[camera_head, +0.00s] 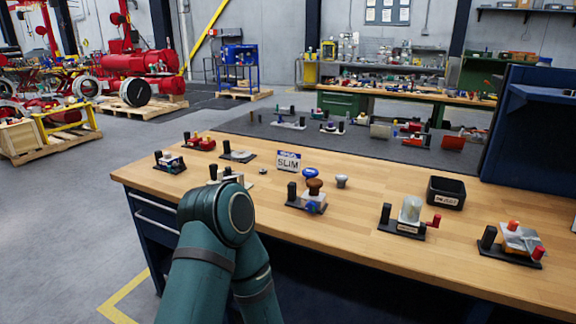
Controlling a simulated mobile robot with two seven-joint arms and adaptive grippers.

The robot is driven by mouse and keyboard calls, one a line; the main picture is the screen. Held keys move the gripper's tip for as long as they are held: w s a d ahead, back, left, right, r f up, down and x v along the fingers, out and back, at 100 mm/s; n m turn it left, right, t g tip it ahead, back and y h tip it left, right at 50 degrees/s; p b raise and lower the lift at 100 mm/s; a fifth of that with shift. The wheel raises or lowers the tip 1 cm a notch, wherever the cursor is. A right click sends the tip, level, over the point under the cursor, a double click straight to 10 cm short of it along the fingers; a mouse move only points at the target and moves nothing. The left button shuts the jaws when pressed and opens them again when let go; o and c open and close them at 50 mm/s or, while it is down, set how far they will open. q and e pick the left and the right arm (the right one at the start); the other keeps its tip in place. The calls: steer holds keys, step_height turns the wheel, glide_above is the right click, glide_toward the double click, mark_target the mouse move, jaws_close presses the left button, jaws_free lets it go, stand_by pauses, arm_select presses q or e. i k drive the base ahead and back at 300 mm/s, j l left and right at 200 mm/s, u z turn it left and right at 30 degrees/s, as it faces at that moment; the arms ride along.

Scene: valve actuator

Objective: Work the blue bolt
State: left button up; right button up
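I cannot single out the blue bolt with certainty. Small blue parts show on a device (306,197) with a brown knob and a black upright grip, near the middle of the wooden bench. Another small device (170,162) at the bench's left end also has blue on it. A blue round knob (310,173) stands on the bench behind the brown-knobbed device. One of my teal arms rises from the bottom, left of centre, its bent joint in front of the bench's front edge. Neither gripper shows, so what they hold cannot be seen.
The wooden bench (365,237) also carries a red device (200,143), a "SLIM" sign (288,162), a black bin (446,192), a clear-topped device (408,218) and a red-handled device (513,242). My arm partly hides another device (226,175). Bare wood lies between them.

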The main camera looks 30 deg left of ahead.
mark_target(311, 207)
steer(key=i+j+u, duration=0.25)
steer(key=i, duration=0.3)
steer(key=i+j+u, duration=0.25)
steer(key=i, duration=0.3)
steer(key=l, duration=0.1)
